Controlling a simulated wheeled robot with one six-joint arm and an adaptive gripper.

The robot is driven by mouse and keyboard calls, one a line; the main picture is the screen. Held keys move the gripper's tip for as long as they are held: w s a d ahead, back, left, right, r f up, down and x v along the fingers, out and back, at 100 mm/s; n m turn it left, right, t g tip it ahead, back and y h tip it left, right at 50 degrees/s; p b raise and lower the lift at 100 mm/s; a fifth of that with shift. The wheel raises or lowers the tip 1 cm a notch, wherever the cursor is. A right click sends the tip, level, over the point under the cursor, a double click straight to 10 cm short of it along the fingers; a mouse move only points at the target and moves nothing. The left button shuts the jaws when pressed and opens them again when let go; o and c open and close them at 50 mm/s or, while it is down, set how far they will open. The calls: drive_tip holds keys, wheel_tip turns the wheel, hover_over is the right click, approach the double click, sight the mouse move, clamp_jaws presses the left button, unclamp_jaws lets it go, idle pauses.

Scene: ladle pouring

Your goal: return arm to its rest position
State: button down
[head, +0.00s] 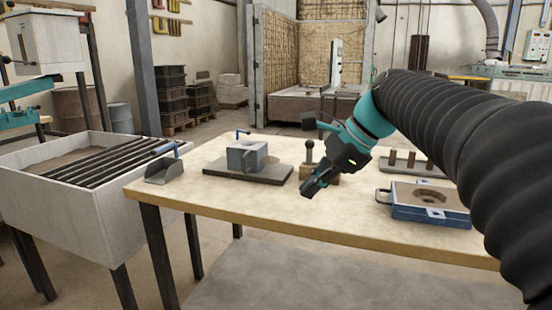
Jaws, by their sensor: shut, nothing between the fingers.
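My gripper (314,187) is shut and empty. It points down and to the left, in front of the middle of the light worktable (270,220). My arm, in a black ribbed sleeve, comes in from the right and hides part of the table's right side. I cannot tell exactly how high the fingertips are above the tabletop.
A grated bin (70,205) stands left. The table's front strip is clear.

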drive_tip(key=s+d+f+n+t+h, duration=0.1)
drive_tip(key=s+d+f+n+h, duration=0.2)
drive_tip(key=s+f+n, duration=0.5)
drive_tip(key=s+d+f+n+t+h, duration=0.2)
drive_tip(key=s+d+f+n, duration=0.4)
drive_tip(key=s+f, duration=0.4)
drive_tip(key=shift+s+f+n+h, duration=0.35)
drive_tip(key=shift+s+n+h, duration=0.55)
drive_tip(key=shift+s, duration=0.3)
